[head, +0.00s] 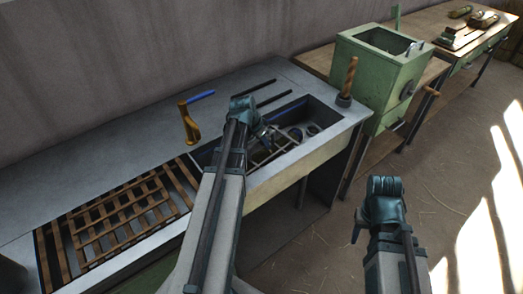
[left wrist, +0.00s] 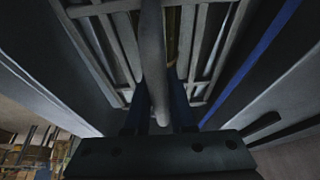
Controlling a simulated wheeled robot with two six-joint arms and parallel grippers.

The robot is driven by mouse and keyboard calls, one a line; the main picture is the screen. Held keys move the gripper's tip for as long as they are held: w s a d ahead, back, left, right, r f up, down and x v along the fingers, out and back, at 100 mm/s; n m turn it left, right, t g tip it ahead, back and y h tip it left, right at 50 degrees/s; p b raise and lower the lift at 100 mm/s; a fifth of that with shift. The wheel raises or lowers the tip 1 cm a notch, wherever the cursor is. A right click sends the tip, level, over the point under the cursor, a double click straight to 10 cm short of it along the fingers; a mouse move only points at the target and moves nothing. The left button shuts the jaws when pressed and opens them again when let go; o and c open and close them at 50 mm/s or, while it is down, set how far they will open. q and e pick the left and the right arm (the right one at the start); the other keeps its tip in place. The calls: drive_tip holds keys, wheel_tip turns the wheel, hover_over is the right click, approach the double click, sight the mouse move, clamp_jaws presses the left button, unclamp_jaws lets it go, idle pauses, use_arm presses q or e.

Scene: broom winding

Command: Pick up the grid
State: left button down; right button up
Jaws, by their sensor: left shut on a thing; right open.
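The grey metal grid (head: 268,152) is at the sink basin (head: 324,112) in the bench, partly hidden behind my left arm. In the left wrist view the grid's pale bars (left wrist: 205,45) fill the upper middle, and a thick round bar (left wrist: 154,65) runs between the fingers. My left gripper (head: 262,130) is shut on the grid; its dark blue fingers (left wrist: 159,118) sit on either side of that bar. Whether the grid touches the basin is unclear. My right gripper (head: 357,230) is open and empty, right of the bench over the floor; its fingertips are barely visible.
A wooden lattice (head: 125,213) lies in a recess at the bench's left. Dark round items (head: 296,134) lie in the basin. A green box machine (head: 378,75) stands at the right. Floor on the right is clear.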

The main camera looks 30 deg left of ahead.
use_arm(q)
wheel_tip(320, 180, up, 10)
drive_tip(key=p, duration=1)
drive_tip(key=shift+r, duration=0.15)
